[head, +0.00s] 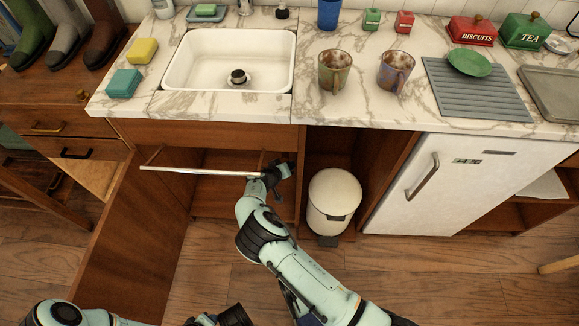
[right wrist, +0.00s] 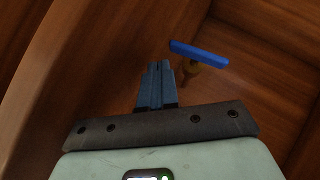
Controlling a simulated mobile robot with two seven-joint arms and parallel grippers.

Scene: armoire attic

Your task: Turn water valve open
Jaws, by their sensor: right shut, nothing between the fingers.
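The water valve (right wrist: 199,53) has a flat blue lever on a brass-coloured stem, inside the wooden cabinet. In the right wrist view it lies just beyond and to the right of my fingertips, with a small gap in the picture. My right gripper (right wrist: 160,66) is shut and empty. In the head view my right gripper (head: 281,171) reaches into the open cabinet under the sink; the valve cannot be made out there. My left gripper (head: 230,317) is low at the bottom edge, partly cut off, and its fingers cannot be made out.
An open cabinet door (head: 130,235) stands left of my right arm. A light rail (head: 200,171) crosses the cabinet opening. A white bin (head: 333,200) stands right of it, then a white fridge (head: 455,185). The sink (head: 229,60) and marble counter (head: 320,105) are above.

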